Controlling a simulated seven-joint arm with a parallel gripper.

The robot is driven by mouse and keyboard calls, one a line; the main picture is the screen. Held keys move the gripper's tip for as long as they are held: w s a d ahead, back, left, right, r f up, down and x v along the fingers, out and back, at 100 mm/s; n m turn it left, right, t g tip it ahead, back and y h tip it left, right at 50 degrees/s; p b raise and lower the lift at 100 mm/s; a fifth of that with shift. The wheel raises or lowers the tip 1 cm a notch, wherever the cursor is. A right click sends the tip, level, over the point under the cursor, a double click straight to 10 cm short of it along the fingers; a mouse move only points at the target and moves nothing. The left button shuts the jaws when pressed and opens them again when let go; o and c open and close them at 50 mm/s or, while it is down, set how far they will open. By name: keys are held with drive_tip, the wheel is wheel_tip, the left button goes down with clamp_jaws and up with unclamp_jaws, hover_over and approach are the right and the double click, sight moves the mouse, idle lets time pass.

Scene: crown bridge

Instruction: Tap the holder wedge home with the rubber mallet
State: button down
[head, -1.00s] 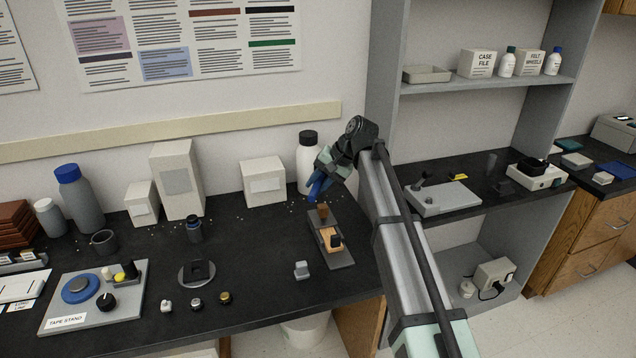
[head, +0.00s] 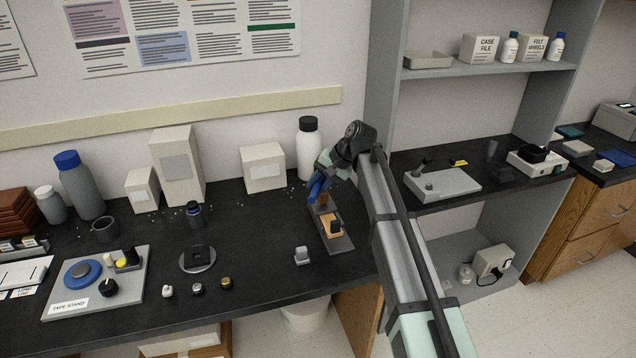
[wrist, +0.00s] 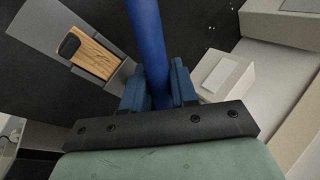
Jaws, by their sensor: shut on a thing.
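The holder (head: 338,244) is a grey plate at the right end of the black bench, bearing a light wooden block (head: 329,226) with a dark cap. A brown piece (head: 323,203) stands at its far end; I cannot tell if that is the wedge. My gripper (head: 327,170) is above that far end, shut on a blue shaft, which I take as the mallet (head: 316,187). In the wrist view the shaft (wrist: 148,40) runs up between the finger pads (wrist: 158,88), and the wooden block (wrist: 93,55) lies left of it. The mallet's head cannot be made out.
A white bottle (head: 310,150) and a white box (head: 263,168) stand close behind the gripper. A small grey block (head: 301,256) is left of the holder. A grey shelf unit (head: 384,90) rises to the right.

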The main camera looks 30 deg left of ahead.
drive_tip(key=shift+r, duration=0.1)
idle(1.2)
idle(0.4)
idle(1.1)
idle(0.4)
drive_tip(key=shift+f, duration=0.25)
idle(0.9)
idle(0.3)
drive_tip(key=shift+f, duration=0.1)
idle(1.0)
idle(0.4)
